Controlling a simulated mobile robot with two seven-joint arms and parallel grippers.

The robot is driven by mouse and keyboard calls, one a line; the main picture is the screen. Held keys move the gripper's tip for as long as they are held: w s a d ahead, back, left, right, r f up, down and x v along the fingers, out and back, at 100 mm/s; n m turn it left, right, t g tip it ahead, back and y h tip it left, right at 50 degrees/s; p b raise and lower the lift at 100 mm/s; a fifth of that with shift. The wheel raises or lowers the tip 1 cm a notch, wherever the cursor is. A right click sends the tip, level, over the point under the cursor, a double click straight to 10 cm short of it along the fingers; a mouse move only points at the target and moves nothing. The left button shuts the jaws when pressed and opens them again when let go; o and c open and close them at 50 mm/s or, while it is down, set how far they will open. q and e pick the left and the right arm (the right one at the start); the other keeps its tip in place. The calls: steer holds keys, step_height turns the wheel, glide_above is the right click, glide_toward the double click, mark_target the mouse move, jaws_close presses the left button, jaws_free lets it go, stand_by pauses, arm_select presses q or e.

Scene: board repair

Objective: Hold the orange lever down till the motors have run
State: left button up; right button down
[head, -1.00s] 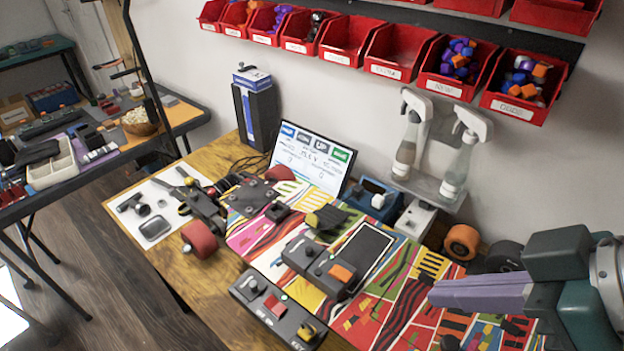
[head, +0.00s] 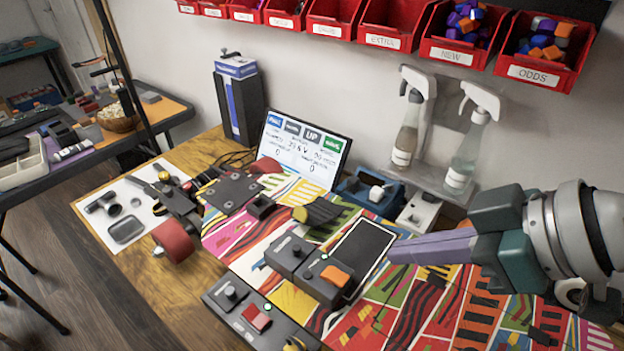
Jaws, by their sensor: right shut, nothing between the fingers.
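The orange lever (head: 337,275) sits on a dark control box on the patterned mat. My right gripper (head: 391,252) comes in from the right with its purple fingers shut and empty. Its tips are in the picture to the right of the lever, apart from it, over the mat near the dark flat panel. The skateboard-like motor unit (head: 232,190) with red wheels (head: 174,241) lies at the left of the mat. I cannot tell whether the wheels are turning. A screen (head: 305,150) with coloured tabs stands behind. My left gripper is not in view.
A second control box with a red switch (head: 257,318) lies at the near edge. A dark flat panel (head: 362,252) lies beside the lever's box. Spray bottles (head: 466,150) and red bins (head: 545,60) are at the back. The mat's right side is mostly clear.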

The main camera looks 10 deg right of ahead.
steer(key=b, duration=0.1)
glide_above(335, 275)
steer(key=s+d, duration=0.2)
step_height(335, 275, down, 6)
step_height(335, 275, down, 3)
steer(key=shift+s+a+r+b, duration=0.1)
steer(key=shift+a+b, duration=0.05)
steer(key=shift+b, duration=0.35)
steer(key=shift+f, duration=0.65)
